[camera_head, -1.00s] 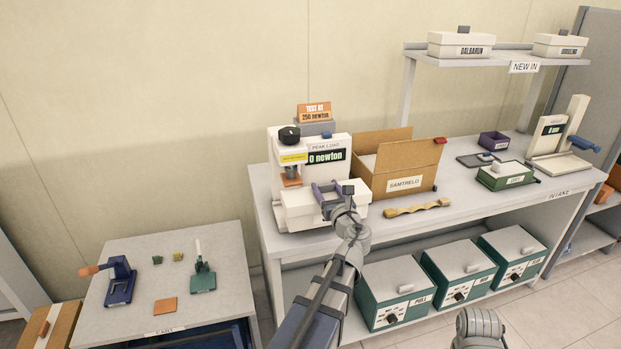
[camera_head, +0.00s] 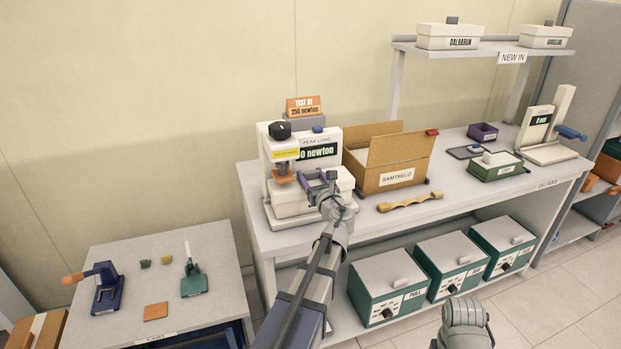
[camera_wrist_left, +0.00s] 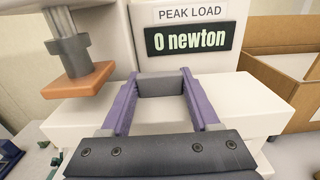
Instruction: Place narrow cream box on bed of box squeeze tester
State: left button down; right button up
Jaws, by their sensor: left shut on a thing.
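My left gripper (camera_head: 318,180), with purple fingers, is shut on the grey grip (camera_wrist_left: 162,83) on top of the narrow cream box (camera_head: 292,203). The box also shows under the fingers in the left wrist view (camera_wrist_left: 185,103). The box squeeze tester (camera_head: 272,155) is white, with a display (camera_head: 316,152) reading 0 newton. Its orange press plate (camera_wrist_left: 75,85) hangs left of the fingers, close to the box. The box is over the tester's bed (camera_head: 288,222); I cannot tell whether it touches. My right gripper is out of view; only part of that arm shows.
An open cardboard box (camera_head: 398,177) stands right of the tester, with a wooden piece (camera_head: 408,202) before it. A green-based device (camera_head: 495,166) and a white stand (camera_head: 545,130) are further right. A cart (camera_head: 150,250) with small tools stands at left.

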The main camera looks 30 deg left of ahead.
pick_arm(q)
jog(key=shift+f, duration=0.15)
jog(key=shift+c, duration=0.6)
grip_release()
jog(key=shift+s+d+r, duration=0.15)
jog(key=shift+r, duration=0.1)
jog(key=v, duration=1.1)
jog(key=shift+d, duration=0.3)
jog(key=shift+s+f, duration=0.1)
jog(key=shift+s, duration=0.05)
